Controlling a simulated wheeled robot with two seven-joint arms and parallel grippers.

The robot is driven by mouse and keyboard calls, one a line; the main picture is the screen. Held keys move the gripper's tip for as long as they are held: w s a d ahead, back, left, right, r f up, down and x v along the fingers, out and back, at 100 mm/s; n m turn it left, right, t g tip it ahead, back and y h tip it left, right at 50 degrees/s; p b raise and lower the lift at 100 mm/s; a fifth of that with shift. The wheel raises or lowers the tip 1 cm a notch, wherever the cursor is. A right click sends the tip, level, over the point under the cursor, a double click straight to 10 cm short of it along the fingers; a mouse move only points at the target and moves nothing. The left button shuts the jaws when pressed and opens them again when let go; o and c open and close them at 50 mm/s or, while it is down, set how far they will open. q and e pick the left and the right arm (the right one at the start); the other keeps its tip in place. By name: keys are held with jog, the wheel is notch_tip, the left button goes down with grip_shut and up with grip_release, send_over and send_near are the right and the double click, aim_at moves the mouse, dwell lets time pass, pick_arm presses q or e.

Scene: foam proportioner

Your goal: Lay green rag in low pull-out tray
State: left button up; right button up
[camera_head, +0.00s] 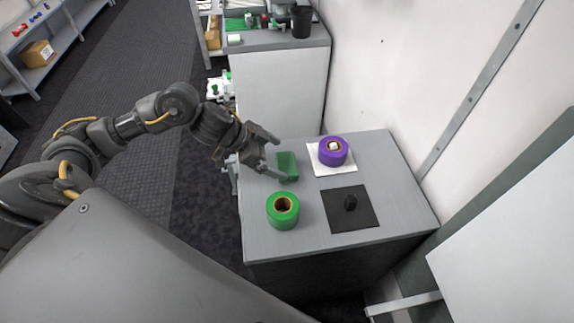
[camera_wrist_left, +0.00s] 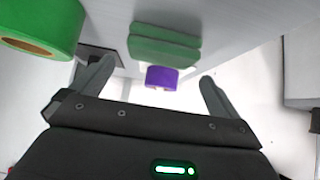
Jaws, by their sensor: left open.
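The green rag (camera_head: 288,166) is a folded green pad on the grey table top, beside the left gripper's fingers. It also shows in the left wrist view as a stacked green block (camera_wrist_left: 163,45) ahead of the fingers, in the gap between them. My left gripper (camera_head: 280,160) is open and empty, low over the table's left part. One finger reaches close to the rag; I cannot tell whether it touches. My right gripper is not in view. I cannot make out the low pull-out tray in these frames.
A white wall bounds the right. A grey-topped cabinet (camera_head: 277,85) stands behind.

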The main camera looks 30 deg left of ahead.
aim_at(287, 163)
pick_arm(q)
jog(key=shift+f, duration=0.1)
jog(key=x, duration=0.5)
jog(key=shift+a+f, duration=0.1)
jog(key=shift+f, duration=0.1)
jog(key=shift+s, duration=0.1)
jog(key=shift+c, duration=0.4)
jog(key=c, duration=0.8)
jog(key=shift+r, duration=0.1)
